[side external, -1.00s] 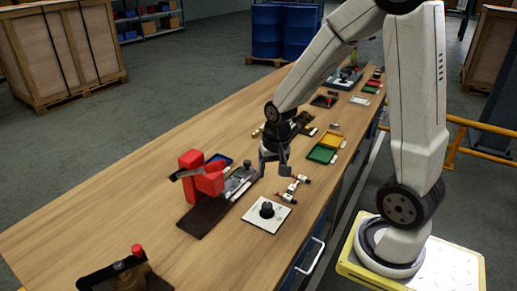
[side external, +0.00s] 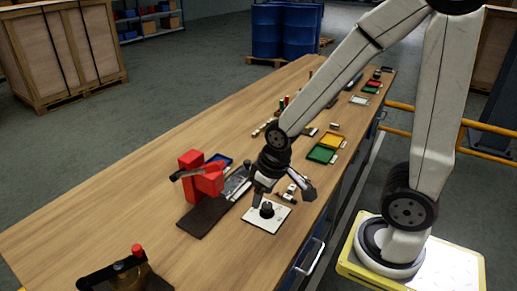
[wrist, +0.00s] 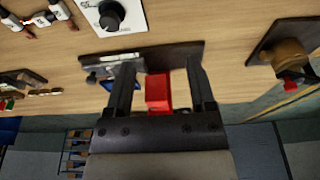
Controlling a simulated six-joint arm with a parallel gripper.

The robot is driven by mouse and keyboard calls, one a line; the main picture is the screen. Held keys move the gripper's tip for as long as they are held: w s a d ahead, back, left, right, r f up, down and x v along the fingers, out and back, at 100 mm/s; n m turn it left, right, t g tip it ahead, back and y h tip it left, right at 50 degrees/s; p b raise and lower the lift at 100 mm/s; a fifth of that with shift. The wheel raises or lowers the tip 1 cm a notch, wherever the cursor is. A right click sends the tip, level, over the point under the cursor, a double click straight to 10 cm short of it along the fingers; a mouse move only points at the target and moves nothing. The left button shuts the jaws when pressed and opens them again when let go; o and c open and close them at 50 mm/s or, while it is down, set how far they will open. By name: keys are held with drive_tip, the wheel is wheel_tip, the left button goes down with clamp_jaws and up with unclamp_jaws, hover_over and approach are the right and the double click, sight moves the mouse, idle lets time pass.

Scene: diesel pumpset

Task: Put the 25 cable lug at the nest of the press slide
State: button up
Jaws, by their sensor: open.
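The red press (side external: 203,178) stands on a dark base plate (side external: 205,215), with a grey metal slide (side external: 238,182) at its right. The nest is too small to make out. Small white-tagged pieces (side external: 291,189), possibly cable lugs, lie to the right of the slide, partly behind my gripper; they also show at the upper left of the wrist view (wrist: 42,18). Their numbers are unreadable, so I cannot tell which is 25. My gripper (side external: 283,193) is open, its fingers spread and empty above the white plate's far side. The press (wrist: 157,92) appears between the fingers in the wrist view.
A white plate with a black knob (side external: 267,210) lies close below my gripper. A blue tray (side external: 218,159) sits behind the press. Green (side external: 320,154) and yellow trays lie farther right. A red-knobbed device (side external: 130,268) stands at near left. The left table area is clear.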

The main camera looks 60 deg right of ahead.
drive_tip(key=w+d+f+m+g+y, duration=0.1)
drive_tip(key=w+d+m, duration=0.1)
drive_tip(key=d+m, duration=0.35)
drive_tip(key=w+d+f+m+g, duration=0.2)
drive_tip(key=d+m, duration=0.2)
drive_tip(key=d, duration=0.3)
drive_tip(key=m+y, duration=0.4)
drive_tip(key=m, duration=0.5)
approach(293, 185)
drive_tip(key=shift+a+f+n, duration=0.25)
drive_tip(key=shift+a+f, duration=0.1)
drive_tip(key=shift+a, duration=0.1)
drive_tip(key=shift+a+f+h, duration=0.15)
drive_tip(key=shift+a+f, duration=0.15)
drive_tip(key=shift+f, duration=0.3)
drive_tip(key=shift+a+f+h, duration=0.15)
drive_tip(key=shift+a+f, duration=0.1)
drive_tip(key=shift+f, duration=0.35)
drive_tip(key=shift+x, duration=2.6)
drive_tip(key=shift+s, duration=0.1)
clamp_jaws()
